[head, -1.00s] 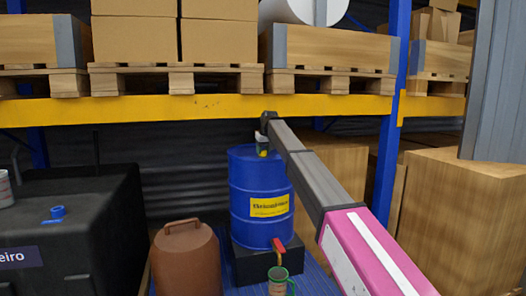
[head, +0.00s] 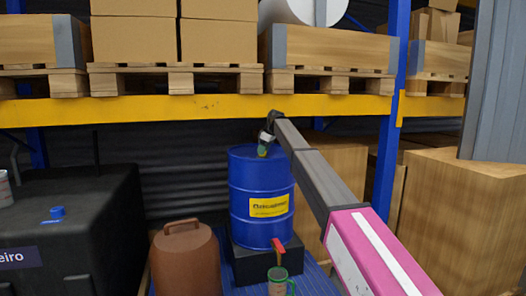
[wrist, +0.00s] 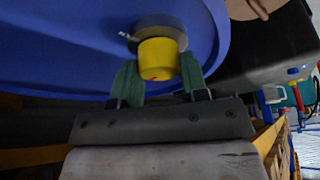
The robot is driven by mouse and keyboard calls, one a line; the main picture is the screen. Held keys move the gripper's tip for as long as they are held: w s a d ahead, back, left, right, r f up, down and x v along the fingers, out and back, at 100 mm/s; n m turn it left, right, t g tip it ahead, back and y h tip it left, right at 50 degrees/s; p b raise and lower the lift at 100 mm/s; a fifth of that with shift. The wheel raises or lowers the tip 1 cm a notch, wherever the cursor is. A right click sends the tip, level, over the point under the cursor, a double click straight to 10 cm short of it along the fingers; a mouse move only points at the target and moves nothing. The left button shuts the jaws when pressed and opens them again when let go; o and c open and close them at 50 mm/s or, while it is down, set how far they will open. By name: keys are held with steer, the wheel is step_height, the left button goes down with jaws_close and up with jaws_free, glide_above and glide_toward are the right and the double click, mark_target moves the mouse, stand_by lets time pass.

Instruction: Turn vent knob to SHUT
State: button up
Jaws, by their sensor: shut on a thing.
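A yellow vent knob (wrist: 158,60) sits on a grey round collar (wrist: 158,36) on top of the blue drum (head: 260,190). A red mark shows on the knob's lower face in the wrist view; I cannot read the word at it. My gripper (wrist: 159,75) is shut on the knob, one green finger at each side. In the head view my gripper (head: 263,149) is small at the drum's top, reaching down from the arm, and the knob is mostly hidden there. The drum stands upright and bears a yellow label.
A red-handled tap (head: 279,245) is low on the drum's front, above a green-rimmed container (head: 278,280). A brown can (head: 185,262) and a black tank (head: 75,225) stand to the left. A yellow shelf beam (head: 200,108) runs close above the arm.

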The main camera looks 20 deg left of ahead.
stand_by(0.3)
steer(key=o, duration=0.9)
steer(key=v, duration=1)
steer(key=shift+r, duration=0.35)
steer(key=shift+d, duration=0.1)
